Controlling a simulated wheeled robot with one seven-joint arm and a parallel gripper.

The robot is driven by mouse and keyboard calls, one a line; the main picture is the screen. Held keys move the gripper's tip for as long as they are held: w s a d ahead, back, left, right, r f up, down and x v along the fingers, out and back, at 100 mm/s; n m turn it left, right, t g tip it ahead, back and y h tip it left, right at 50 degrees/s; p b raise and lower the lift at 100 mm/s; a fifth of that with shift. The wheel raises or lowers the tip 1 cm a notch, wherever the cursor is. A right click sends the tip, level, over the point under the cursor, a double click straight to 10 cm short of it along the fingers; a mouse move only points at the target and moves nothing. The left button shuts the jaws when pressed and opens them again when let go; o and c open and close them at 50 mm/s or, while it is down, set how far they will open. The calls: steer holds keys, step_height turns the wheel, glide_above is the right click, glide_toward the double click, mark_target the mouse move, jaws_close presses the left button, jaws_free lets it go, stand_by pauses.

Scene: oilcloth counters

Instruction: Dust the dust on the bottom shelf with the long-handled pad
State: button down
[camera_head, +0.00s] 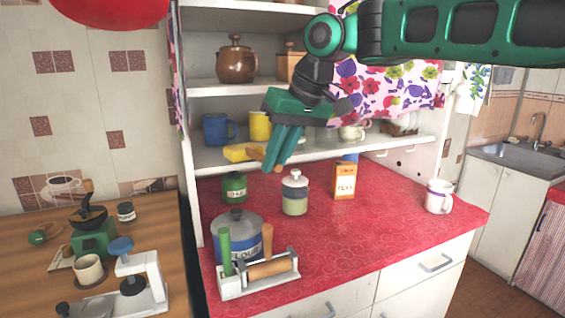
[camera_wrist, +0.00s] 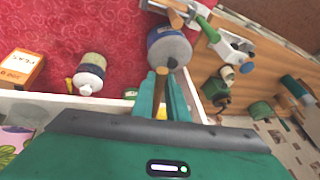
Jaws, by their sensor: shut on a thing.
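My gripper (camera_head: 281,150) is shut on the wooden handle (camera_wrist: 161,82) of the long-handled pad, in front of the bottom shelf (camera_head: 345,153). The yellow pad (camera_head: 240,152) is on the handle's left end, at the shelf's front edge; I cannot tell if it touches the board. No dust can be made out on the shelf.
A blue mug (camera_head: 216,129) and a yellow mug (camera_head: 260,126) stand on the bottom shelf behind the pad, with more cups to the right. Below, the red counter (camera_head: 385,230) holds a pot (camera_head: 238,235), jars and a box (camera_head: 343,181). The counter's middle is clear.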

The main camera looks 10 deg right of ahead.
steer(key=shift+w+a+f, duration=0.15)
steer(key=shift+w+a, duration=0.1)
steer(key=shift+w, duration=0.6)
steer(key=shift+w+a+f, duration=0.15)
steer(key=shift+w+a, duration=0.1)
steer(key=shift+w, duration=0.65)
steer(key=shift+w+a+f, duration=0.15)
steer(key=shift+w+a, duration=0.1)
steer(key=shift+w, duration=0.6)
steer(key=shift+f, duration=0.3)
steer(key=shift+d, duration=0.15)
steer(key=d, duration=0.1)
steer(key=w+d, duration=0.1)
steer(key=d, duration=0.3)
steer(key=shift+w+d+f, duration=0.1)
steer(key=shift+w+d, duration=0.15)
steer(key=shift+w, duration=0.05)
stand_by(3.0)
